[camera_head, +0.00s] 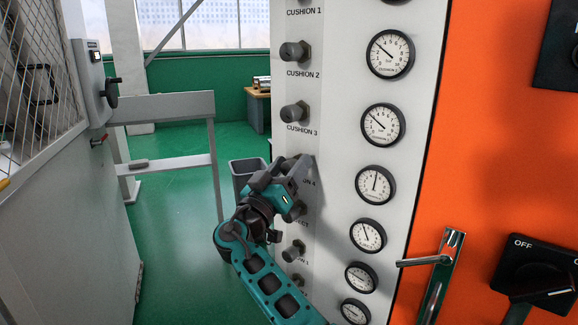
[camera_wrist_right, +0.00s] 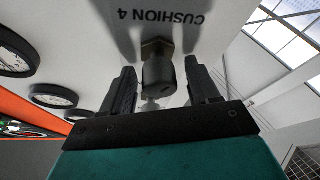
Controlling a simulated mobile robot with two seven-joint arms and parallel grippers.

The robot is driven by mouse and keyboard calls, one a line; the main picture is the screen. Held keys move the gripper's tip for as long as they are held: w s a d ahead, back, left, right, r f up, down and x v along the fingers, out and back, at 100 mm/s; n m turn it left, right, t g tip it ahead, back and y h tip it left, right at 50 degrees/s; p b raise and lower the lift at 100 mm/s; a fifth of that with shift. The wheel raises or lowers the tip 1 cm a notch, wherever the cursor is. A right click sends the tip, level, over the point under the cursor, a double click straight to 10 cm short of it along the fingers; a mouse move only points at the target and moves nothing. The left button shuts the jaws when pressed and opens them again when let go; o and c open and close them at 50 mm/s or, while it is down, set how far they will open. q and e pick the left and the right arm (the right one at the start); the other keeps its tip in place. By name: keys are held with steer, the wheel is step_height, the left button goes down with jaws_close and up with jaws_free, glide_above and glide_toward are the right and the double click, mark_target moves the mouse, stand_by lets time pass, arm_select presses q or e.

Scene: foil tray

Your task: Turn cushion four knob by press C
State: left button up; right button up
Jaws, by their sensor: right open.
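The cushion 4 knob (camera_wrist_right: 158,74) is a dark grey cylinder on a hex base on the pale panel. Its CUSHION 4 label shows upside down in the right wrist view. My right gripper (camera_wrist_right: 160,68) is open, with one finger on each side of the knob and visible gaps between. In the head view my right gripper (camera_head: 291,180) is at the panel below the cushion 3 knob (camera_head: 294,112) and hides most of the cushion 4 knob and part of its label. My left gripper is not in view.
The cushion 2 knob (camera_head: 294,51) is higher on the panel, and another knob (camera_head: 293,251) is below my gripper. A column of gauges (camera_head: 376,185) runs to the right. A door handle (camera_head: 441,262) sticks out from the orange cabinet. A grey rail (camera_head: 165,107) stands left.

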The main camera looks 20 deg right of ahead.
steer(key=c, duration=1)
steer(key=shift+n, duration=0.4)
